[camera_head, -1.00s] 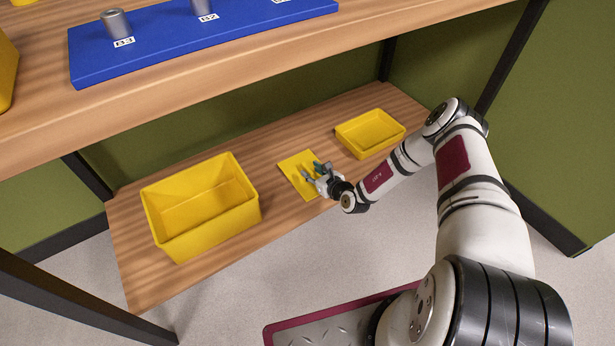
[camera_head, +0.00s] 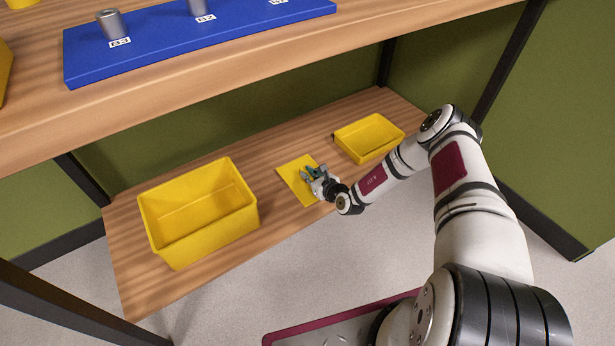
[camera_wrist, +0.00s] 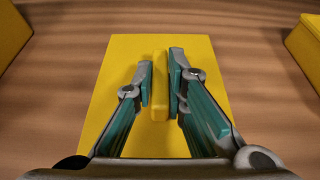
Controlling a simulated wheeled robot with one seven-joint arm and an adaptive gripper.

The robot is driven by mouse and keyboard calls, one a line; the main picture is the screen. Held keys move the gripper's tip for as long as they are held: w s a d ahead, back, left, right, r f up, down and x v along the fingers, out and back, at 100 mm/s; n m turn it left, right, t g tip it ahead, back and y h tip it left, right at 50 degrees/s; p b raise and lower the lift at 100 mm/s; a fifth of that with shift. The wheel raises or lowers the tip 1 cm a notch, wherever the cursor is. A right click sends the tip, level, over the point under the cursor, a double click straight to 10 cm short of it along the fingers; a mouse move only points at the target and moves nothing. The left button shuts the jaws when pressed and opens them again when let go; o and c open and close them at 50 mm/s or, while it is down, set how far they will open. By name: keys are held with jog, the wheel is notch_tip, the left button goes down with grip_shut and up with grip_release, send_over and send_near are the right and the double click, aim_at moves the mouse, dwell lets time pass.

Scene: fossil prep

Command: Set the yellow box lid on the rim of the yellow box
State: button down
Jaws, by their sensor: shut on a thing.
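The yellow box lid (camera_head: 294,184) is a flat yellow plate with a raised grip bar. It lies flat at the lower wooden shelf, between a large deep yellow box (camera_head: 217,222) on the left and a smaller, shallower yellow box on the right. I cannot tell whether it touches the shelf. My gripper (camera_head: 309,173) is over the lid. In the wrist view my gripper (camera_wrist: 161,85) is shut on the grip bar, and the lid (camera_wrist: 112,88) spreads out below the fingers. Both boxes are open at the top. The large one looks empty.
The smaller yellow box (camera_head: 366,147) stands at the right end of the lower shelf (camera_head: 130,270). Bare wood shows around the lid. The upper shelf (camera_head: 200,80) overhangs the back and carries a blue board (camera_head: 160,50) with grey cylinders. A dark post stands at left.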

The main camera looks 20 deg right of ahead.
jog(key=shift+r, duration=0.15)
jog(key=shift+r+p, duration=0.45)
jog(key=shift+r, duration=0.15)
jog(key=shift+s+a+r+p, duration=0.1)
jog(key=shift+s+r+p, duration=0.15)
jog(key=shift+r+p, duration=0.35)
jog(key=shift+s+r+p, duration=0.2)
jog(key=shift+r+p, duration=0.25)
jog(key=shift+r, duration=0.15)
jog(key=s+p, duration=0.1)
jog(key=s, duration=0.3)
jog(key=s+a+p, duration=0.1)
jog(key=s+p, duration=0.1)
jog(key=s, duration=0.3)
jog(key=s+a+r+p, duration=0.1)
jog(key=s+p, duration=0.1)
jog(key=s, duration=0.3)
jog(key=shift+s+a, duration=0.1)
jog(key=shift+s, duration=0.4)
jog(key=c, duration=2.3)
grip_release()
grip_shut()
